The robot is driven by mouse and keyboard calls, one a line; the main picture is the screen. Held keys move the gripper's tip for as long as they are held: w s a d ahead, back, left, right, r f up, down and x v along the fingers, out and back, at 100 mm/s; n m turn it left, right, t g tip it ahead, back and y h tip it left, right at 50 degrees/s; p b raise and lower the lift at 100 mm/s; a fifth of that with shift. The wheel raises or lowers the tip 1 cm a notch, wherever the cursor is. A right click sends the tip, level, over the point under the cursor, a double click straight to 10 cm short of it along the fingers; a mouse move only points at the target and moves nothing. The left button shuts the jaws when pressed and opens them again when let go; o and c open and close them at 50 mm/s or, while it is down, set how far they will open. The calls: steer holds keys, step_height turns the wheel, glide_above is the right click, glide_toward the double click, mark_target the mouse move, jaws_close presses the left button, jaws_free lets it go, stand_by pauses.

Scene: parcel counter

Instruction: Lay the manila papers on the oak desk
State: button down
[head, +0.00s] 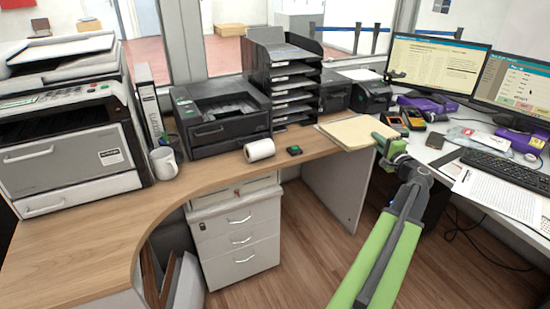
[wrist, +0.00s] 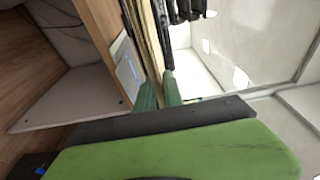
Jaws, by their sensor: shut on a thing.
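The manila papers (head: 348,131) are a flat cream stack at the right end of the oak desk (head: 85,235). My gripper (head: 381,141) is shut on their right edge. In the wrist view the papers (wrist: 151,50) show edge-on as a thin tan strip between the green fingertips (wrist: 159,94). The stack looks level over the desk top. I cannot tell whether its underside touches the wood. The papers hide part of the desk's right end.
A paper roll (head: 259,150) and a small dark device (head: 294,150) lie left of the papers. A black tray stack (head: 283,75) and a printer (head: 221,118) stand behind. A mug (head: 163,163) stands further left. The desk's left front is clear.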

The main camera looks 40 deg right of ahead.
steer(key=w+f+b, duration=1)
steer(key=w+b, duration=0.1)
steer(key=shift+w+a+f, duration=0.15)
steer(key=shift+w+f, duration=0.2)
steer(key=shift+f, duration=0.05)
steer(key=c, duration=1.5)
jaws_free()
steer(key=shift+f, duration=0.1)
steer(key=shift+o, duration=0.2)
steer(key=v, duration=1.2)
